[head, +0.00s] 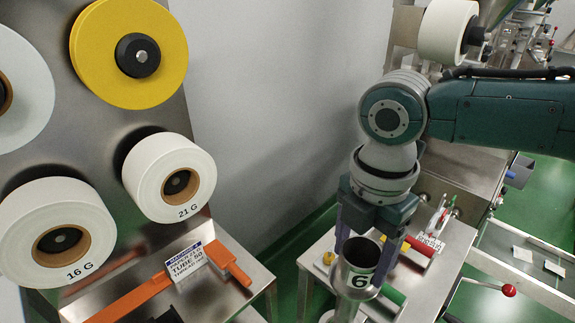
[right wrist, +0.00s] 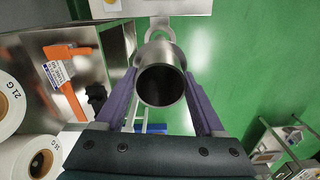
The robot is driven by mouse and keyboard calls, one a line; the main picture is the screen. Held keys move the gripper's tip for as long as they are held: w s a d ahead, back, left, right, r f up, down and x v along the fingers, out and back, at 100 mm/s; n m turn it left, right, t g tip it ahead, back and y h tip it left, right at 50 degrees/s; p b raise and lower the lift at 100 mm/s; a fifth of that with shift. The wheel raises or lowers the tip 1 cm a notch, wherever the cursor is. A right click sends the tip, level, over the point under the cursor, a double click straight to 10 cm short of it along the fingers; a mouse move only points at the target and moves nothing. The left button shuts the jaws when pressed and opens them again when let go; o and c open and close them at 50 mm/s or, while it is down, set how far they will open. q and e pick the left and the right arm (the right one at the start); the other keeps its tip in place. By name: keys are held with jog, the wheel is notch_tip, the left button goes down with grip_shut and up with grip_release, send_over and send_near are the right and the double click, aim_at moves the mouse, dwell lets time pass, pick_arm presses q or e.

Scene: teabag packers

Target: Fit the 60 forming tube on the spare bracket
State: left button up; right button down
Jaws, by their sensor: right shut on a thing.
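My right gripper (head: 362,258) comes down from the right arm and is shut on an upright steel forming tube (head: 347,294). Its purple fingers are on both sides of the tube. A white label on the tube shows a "6"; any further digit is hidden or unclear. In the right wrist view, the open dark mouth of the tube (right wrist: 162,86) sits between the fingers (right wrist: 161,95). A metal ring-shaped part (right wrist: 158,27) shows just beyond the tube. I cannot tell whether it is the spare bracket or whether the tube touches it. My left gripper is not in view.
A card reading "TUBE 60" (head: 187,262) stands by an orange handle (head: 130,300) on the left machine. White reels (head: 148,185) and a yellow reel (head: 100,50) hang above. A steel table (head: 440,265) with red and green handles (head: 393,294) lies beside the gripper.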

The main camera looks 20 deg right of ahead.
aim_at(344, 317)
jog(key=shift+f+b, duration=0.75)
jog(key=shift+f, duration=0.2)
jog(key=shift+f+b, duration=0.85)
jog(key=shift+f, duration=0.25)
jog(key=shift+f+b, duration=0.95)
jog(key=shift+f, duration=0.2)
jog(key=shift+f+b, duration=0.8)
jog(key=shift+f, duration=0.2)
jog(key=shift+f+b, duration=0.85)
jog(key=shift+f, duration=0.15)
jog(key=shift+f+b, duration=0.95)
jog(key=shift+f, duration=0.2)
jog(key=shift+f+b, duration=0.95)
jog(key=shift+f, duration=0.15)
jog(key=shift+f+b, duration=1.2)
jog(key=shift+f, duration=0.2)
grip_release()
